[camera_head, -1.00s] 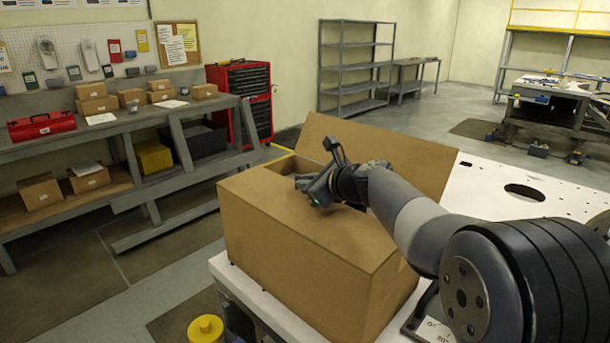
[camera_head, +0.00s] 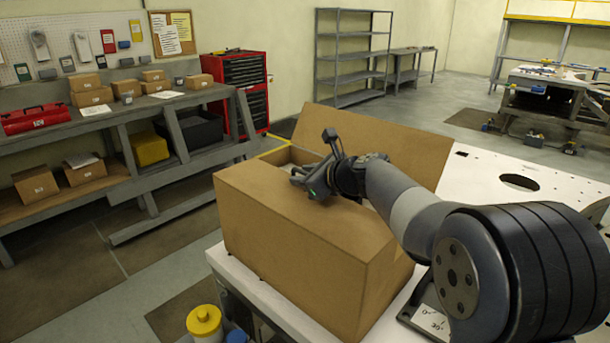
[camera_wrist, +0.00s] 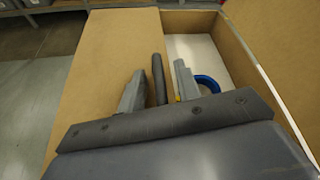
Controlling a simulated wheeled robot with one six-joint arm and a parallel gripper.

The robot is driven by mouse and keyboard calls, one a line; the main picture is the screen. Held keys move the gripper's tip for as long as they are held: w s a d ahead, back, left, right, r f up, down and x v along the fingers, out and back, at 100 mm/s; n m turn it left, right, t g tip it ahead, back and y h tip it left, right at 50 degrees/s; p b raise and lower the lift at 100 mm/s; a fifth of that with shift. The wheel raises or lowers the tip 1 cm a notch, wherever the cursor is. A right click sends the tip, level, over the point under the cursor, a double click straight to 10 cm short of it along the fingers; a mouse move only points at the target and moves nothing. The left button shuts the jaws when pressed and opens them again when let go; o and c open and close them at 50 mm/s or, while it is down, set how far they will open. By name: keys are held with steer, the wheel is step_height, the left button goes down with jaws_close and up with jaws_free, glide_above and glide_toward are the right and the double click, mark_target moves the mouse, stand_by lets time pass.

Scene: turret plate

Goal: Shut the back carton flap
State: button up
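A brown carton (camera_head: 285,245) stands on a white plate. Its near top flap (camera_head: 290,205) lies flat. The back carton flap (camera_head: 395,140) stands up, leaning back and away from the opening. My gripper (camera_head: 305,180) is over the near flap's inner edge, in front of the raised back flap. In the wrist view, my gripper (camera_wrist: 158,88) has its grey fingers apart, with a dark bar showing between them. The back flap (camera_wrist: 270,45) is at the right edge there, apart from the fingers. Whether the fingers touch the near flap, I cannot tell.
Inside the carton, a blue curved thing (camera_wrist: 208,83) shows beside the right finger. A yellow-lidded container (camera_head: 204,322) is below the carton's near side. A workbench (camera_head: 120,110) stands at left.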

step_height(320, 180, up, 4)
steer(key=b, duration=0.2)
glide_above(335, 203)
stand_by(0.3)
steer(key=p+x, duration=0.2)
steer(key=x, duration=0.8)
steer(key=shift+w+a, duration=0.25)
steer(key=shift+a, duration=0.05)
steer(key=shift+d, duration=0.1)
